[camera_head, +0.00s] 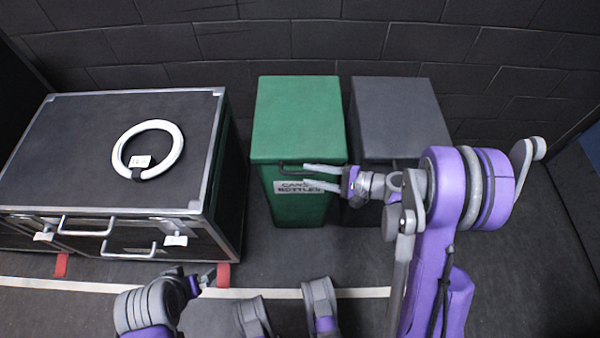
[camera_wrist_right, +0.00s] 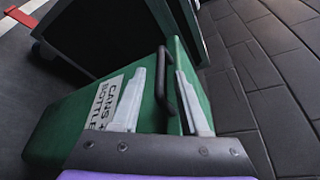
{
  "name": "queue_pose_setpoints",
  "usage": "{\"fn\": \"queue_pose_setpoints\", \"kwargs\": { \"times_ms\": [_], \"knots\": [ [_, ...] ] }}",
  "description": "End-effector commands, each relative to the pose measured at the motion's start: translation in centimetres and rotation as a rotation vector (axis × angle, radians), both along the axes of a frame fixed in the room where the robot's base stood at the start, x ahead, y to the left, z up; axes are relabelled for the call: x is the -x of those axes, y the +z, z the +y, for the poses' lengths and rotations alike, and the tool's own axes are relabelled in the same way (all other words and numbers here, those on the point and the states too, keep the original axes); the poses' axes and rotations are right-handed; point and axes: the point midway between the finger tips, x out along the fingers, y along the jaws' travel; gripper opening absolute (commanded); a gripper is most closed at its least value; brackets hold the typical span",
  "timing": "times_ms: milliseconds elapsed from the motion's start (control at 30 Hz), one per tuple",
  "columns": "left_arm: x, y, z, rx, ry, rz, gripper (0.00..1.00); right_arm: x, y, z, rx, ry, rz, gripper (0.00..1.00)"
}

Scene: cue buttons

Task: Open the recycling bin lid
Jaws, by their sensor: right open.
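The green recycling bin (camera_head: 300,215) stands against the wall with a white "CANS + BOTTLES" label on its front. Its green lid (camera_head: 298,115) looks shut. A dark handle (camera_head: 290,167) sits at the lid's front edge. My right gripper (camera_head: 306,176) is open at this handle. In the right wrist view the handle (camera_wrist_right: 161,85) lies between the two pale fingers of the right gripper (camera_wrist_right: 161,73); I cannot tell if they touch it. My left gripper (camera_head: 208,277) is low at the left, away from the bin; its jaw opening is unclear.
A grey bin (camera_head: 400,110) stands close on the right of the green one, partly behind my right arm. A large black case (camera_head: 70,150) with metal edges stands at the left, with a white ring (camera_head: 174,165) on top. Open floor lies in front of the bins.

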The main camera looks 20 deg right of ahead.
Motion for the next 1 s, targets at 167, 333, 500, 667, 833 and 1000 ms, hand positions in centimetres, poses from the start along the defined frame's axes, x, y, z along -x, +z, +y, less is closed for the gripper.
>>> {"fn": "queue_pose_setpoints", "kwargs": {
  "times_ms": [167, 333, 500, 667, 833, 1000],
  "knots": [
    [-0.1, -0.5, 0.0, 0.000, 0.000, 0.001, 1.00, -1.5, -0.6, 2.2, 0.000, 0.002, 0.000, 0.45],
    [-0.1, -0.7, 0.0, 0.000, 0.000, 0.001, 1.00, -2.1, -0.8, 3.0, 0.001, 0.001, 0.001, 0.45],
    [-0.1, -0.6, 0.0, 0.000, 0.000, 0.001, 1.00, -2.2, -0.8, 3.1, 0.001, -0.002, 0.000, 0.45],
    [-0.1, -0.6, 0.0, 0.000, 0.000, 0.001, 1.00, -2.2, -0.8, 3.1, 0.001, -0.001, 0.000, 0.36],
    [-0.1, -0.6, 0.0, 0.000, 0.000, 0.001, 1.00, -2.2, -0.8, 3.1, 0.001, 0.000, 0.001, 0.05],
    [-0.1, -0.6, 0.0, 0.000, 0.000, 0.001, 1.00, -2.2, -0.8, 3.1, 0.001, -0.001, 0.000, 0.00]
  ]
}}
